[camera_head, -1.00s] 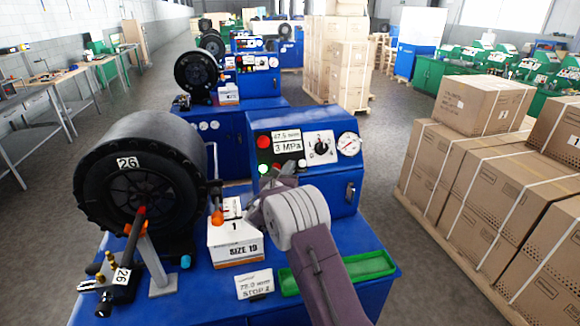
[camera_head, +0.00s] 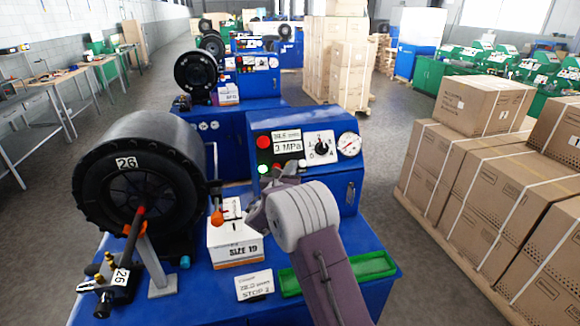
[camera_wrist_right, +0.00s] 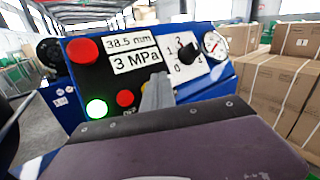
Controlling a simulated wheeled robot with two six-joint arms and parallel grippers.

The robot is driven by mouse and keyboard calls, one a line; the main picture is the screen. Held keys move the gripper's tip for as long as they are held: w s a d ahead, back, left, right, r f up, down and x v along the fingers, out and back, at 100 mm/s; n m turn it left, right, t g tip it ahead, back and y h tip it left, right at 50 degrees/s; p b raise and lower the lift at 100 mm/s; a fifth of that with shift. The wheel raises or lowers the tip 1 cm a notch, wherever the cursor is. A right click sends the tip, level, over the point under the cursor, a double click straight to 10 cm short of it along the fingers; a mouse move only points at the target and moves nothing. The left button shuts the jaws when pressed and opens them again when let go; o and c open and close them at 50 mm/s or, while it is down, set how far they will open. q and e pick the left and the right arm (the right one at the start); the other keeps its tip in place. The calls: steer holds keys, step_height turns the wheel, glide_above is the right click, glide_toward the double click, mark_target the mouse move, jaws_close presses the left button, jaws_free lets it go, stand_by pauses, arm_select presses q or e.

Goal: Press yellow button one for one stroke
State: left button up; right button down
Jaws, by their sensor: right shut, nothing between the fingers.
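The blue crimper's control panel faces me. My right gripper (camera_head: 287,172) is shut and empty, its tip at the lower row of buttons; its fingers also show in the right wrist view (camera_wrist_right: 157,92). The yellow button (camera_wrist_right: 145,87) shows only as a sliver beside the fingers there, mostly hidden behind them. It is hidden by my gripper in the head view. I cannot tell whether the tip touches it. Left of it are a small red button (camera_wrist_right: 125,98) and a lit green button (camera_wrist_right: 96,109). The readout (camera_wrist_right: 129,44) shows 38.5 mm. My left gripper is not in view.
A large red button (camera_wrist_right: 83,51), a selector knob (camera_wrist_right: 187,52) and a gauge (camera_head: 348,145) share the panel. A black crimping head (camera_head: 140,180) marked 26, a SIZE 19 box (camera_head: 235,249) and a green tray (camera_head: 374,265) are nearby. Stacked cartons (camera_head: 490,190) stand right.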

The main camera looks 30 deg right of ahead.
steer(key=shift+s+a+r, duration=0.2)
steer(key=shift+s+r, duration=0.3)
steer(key=shift+s, duration=0.25)
steer(key=shift+s+a+r, duration=0.15)
steer(key=shift+s+r, duration=0.35)
steer(key=shift+s, duration=0.25)
stand_by(0.8)
step_height(320, 180, up, 4)
steer(key=s+m, duration=0.2)
steer(key=s+a+f+m+g+y, duration=0.1)
steer(key=s+f+m+g+y, duration=0.1)
steer(key=s+f+m+g, duration=0.55)
steer(key=s+a+f+m+g+y, duration=0.1)
steer(key=s+f+m+g+y, duration=0.2)
steer(key=s+f, duration=0.75)
steer(key=s+a+f+m+y, duration=0.3)
steer(key=s+a+m+y, duration=0.1)
steer(key=a+m, duration=0.4)
steer(key=s+a+f+m+y, duration=0.3)
steer(key=s+a+m, duration=0.3)
steer(key=a+m, duration=0.2)
steer(key=shift+s+a+f+g+y, duration=0.35)
steer(key=shift+f+g+y, duration=0.1)
steer(key=shift+y, duration=0.15)
